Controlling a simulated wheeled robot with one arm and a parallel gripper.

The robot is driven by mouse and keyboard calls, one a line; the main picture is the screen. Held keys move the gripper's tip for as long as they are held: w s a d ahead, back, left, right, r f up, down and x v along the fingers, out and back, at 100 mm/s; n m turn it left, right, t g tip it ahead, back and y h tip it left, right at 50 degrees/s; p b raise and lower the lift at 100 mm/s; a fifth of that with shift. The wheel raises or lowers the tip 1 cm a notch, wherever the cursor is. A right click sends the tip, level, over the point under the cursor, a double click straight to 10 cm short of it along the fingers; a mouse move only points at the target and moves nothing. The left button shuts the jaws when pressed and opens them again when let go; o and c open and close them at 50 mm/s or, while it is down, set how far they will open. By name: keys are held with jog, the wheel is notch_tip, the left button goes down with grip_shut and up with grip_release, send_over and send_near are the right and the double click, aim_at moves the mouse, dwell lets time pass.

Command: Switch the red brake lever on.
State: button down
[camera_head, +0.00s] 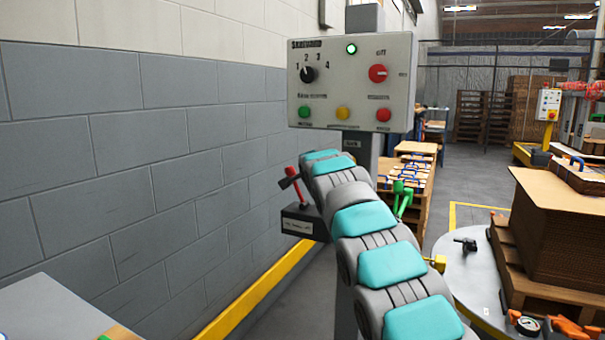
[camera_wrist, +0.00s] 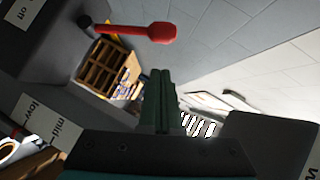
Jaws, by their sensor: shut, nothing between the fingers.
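The red brake lever (camera_head: 289,180) stands on a dark box (camera_head: 299,223) with a white label, left of my arm in the head view. In the wrist view, the red lever (camera_wrist: 148,32) lies across the top, its thick end pointing right. My gripper (camera_wrist: 160,72) is shut and empty, with its fingertips just below the lever in that picture. I see a gap between them in the picture but cannot tell the depth or any contact. In the head view, my arm hides the gripper. A label reading "off" (camera_wrist: 22,16) shows at the upper left of the wrist view.
A control panel (camera_head: 350,82) with knobs and buttons hangs above my arm. A grey block wall (camera_head: 120,150) is close on the left. Stacked cardboard (camera_head: 560,230) and a round table (camera_head: 465,275) are at the right.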

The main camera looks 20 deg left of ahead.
jog(key=b+v, duration=0.1)
jog(key=v, duration=0.8)
jog(key=shift+w+d+f, duration=0.15)
jog(key=shift+d, duration=0.05)
dwell(0.5)
